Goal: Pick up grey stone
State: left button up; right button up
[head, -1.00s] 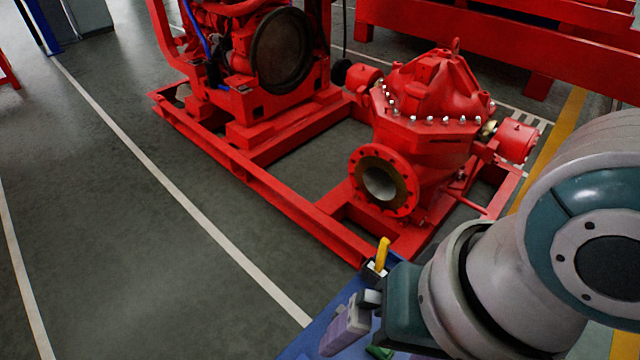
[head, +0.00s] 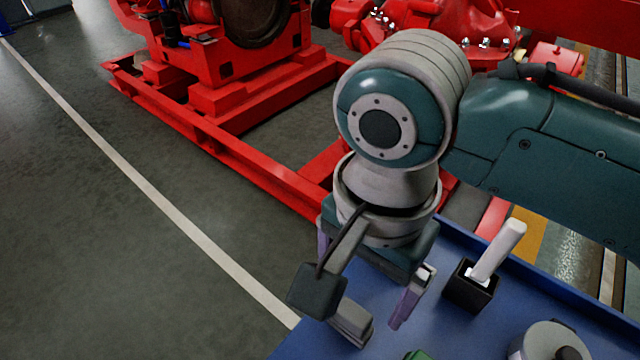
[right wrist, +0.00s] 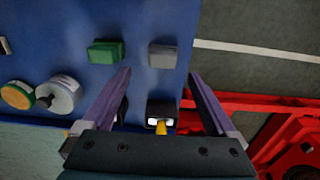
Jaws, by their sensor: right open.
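The grey stone, a small grey block (right wrist: 162,55), lies on the blue table ahead of my right gripper in the right wrist view. In the head view a grey block (head: 352,321) shows near the table's left edge, partly hidden by a dark part of my wrist. A green block (right wrist: 105,52) lies beside it, apart. My right gripper (head: 365,270) points down above the table, its two purple fingers spread and nothing between them. The fingers also show in the right wrist view (right wrist: 158,85). My left gripper is not in view.
A black holder with a white handle (head: 495,252) stands right of my gripper. A holder with a yellow handle (right wrist: 162,123) shows low between the fingers. A grey cylinder (head: 548,343) is at front right. The red pumpset frame (head: 240,165) stands beyond the blue table (head: 450,325).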

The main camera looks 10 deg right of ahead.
aim_at(354, 312)
notch_tip(354, 312, down, 3)
jog(key=shift+s+r+b, duration=0.1)
jog(key=shift+s+b, duration=0.05)
jog(key=shift+b, duration=0.3)
jog(key=f+b, duration=0.2)
jog(key=f, duration=0.1)
jog(key=f+b, duration=0.1)
jog(key=shift+w+f, duration=0.25)
jog(key=shift+w, duration=0.15)
jog(key=shift+f, duration=0.5)
jog(key=shift+r, duration=0.1)
jog(key=shift+c, duration=0.4)
jog(key=c, duration=1.4)
